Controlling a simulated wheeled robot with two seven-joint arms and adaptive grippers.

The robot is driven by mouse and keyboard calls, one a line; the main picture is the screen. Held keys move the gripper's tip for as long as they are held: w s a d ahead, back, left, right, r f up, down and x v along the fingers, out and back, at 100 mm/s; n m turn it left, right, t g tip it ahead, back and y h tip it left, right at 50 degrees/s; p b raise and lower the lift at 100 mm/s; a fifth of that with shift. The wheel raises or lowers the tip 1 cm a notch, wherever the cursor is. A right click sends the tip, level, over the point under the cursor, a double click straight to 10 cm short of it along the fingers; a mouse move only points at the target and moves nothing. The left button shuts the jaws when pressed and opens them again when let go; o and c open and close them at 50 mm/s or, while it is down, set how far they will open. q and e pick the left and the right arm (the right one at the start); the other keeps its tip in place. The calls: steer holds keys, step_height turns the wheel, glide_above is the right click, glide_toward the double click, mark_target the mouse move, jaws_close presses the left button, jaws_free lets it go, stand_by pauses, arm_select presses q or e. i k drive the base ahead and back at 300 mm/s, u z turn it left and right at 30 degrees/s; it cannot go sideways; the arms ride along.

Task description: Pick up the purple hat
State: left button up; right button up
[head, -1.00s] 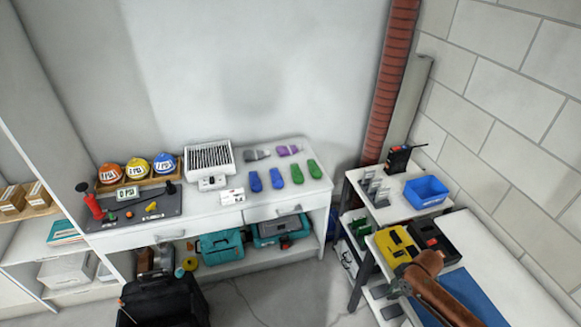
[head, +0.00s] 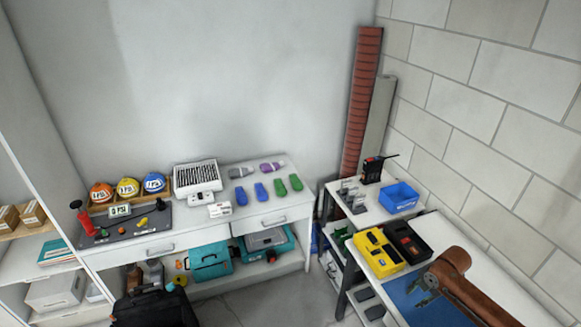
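No clearly purple hat shows in the head view. My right gripper (head: 424,290) is at the lower right, over the blue mat, away from the hats. Its fingers look apart with nothing between them. My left gripper is out of view.
The white workbench (head: 245,226) carries a grey vented box (head: 196,179) and blue and green items. A side shelf holds a blue bin (head: 398,198) and a black radio (head: 371,171). Yellow (head: 379,253) and black cases stand near my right arm. A black case (head: 150,308) is on the floor.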

mark_target(270, 166)
steer(key=i, duration=2.35)
steer(key=u, duration=1.2)
steer(key=i, duration=0.5)
steer(key=z, duration=0.05)
